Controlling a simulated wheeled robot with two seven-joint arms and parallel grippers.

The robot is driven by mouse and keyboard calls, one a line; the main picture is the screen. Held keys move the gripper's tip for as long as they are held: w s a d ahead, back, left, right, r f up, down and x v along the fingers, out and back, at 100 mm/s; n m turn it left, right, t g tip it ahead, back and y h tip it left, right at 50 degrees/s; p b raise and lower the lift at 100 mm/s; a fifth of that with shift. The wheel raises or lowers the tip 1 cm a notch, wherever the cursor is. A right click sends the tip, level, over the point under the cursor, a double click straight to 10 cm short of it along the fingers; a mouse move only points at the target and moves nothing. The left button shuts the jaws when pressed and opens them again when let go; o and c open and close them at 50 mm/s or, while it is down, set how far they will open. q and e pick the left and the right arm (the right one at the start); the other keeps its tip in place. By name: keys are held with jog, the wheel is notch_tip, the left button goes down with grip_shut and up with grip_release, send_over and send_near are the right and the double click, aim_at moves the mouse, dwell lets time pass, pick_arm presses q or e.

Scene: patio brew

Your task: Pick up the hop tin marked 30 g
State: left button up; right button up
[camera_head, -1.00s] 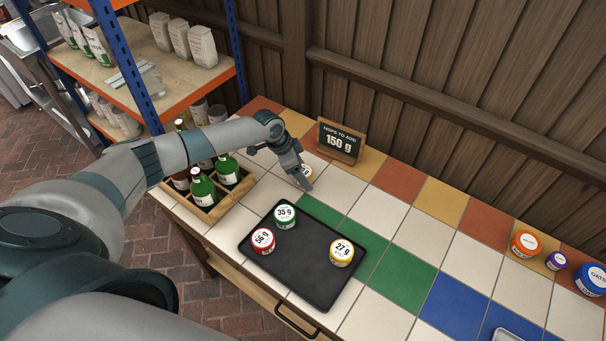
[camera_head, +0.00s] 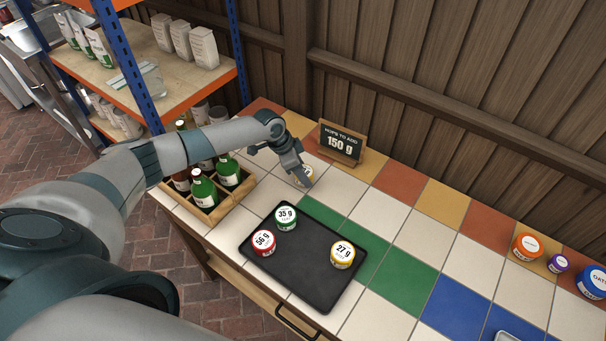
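A small tin (camera_head: 305,170) with a pale top and a yellowish edge sits on the tiles in front of the sign. Its label is hidden behind my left gripper (camera_head: 305,183), which is down at it. I cannot tell whether the fingers are open or shut on it. Three other tins stand on the black tray (camera_head: 297,267): a green one marked 35 g (camera_head: 286,217), a red one marked 56 g (camera_head: 264,242) and a yellow one marked 27 g (camera_head: 342,254). My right gripper is not in view.
A sign (camera_head: 341,143) reading "Hops to add 150 g" stands behind the gripper. A wooden crate (camera_head: 232,199) of bottles is to its left. Orange (camera_head: 526,245), purple (camera_head: 557,262) and blue (camera_head: 593,281) tubs stand at the right. The tiles between are clear.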

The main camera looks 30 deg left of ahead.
aim_at(306, 170)
pick_arm(q)
jog(key=shift+r, duration=0.4)
notch_tip(306, 170, up, 2)
jog(key=shift+r+b, duration=0.2)
jog(key=shift+b, duration=0.6)
jog(key=s+d+r+b, duration=0.1)
jog(key=s+d+r, duration=0.1)
jog(key=d, duration=0.3)
jog(key=s+d+r+b, duration=0.2)
jog(key=d+r, duration=0.3)
jog(key=shift+s+d+r, duration=0.15)
jog(key=shift+s+d, duration=0.2)
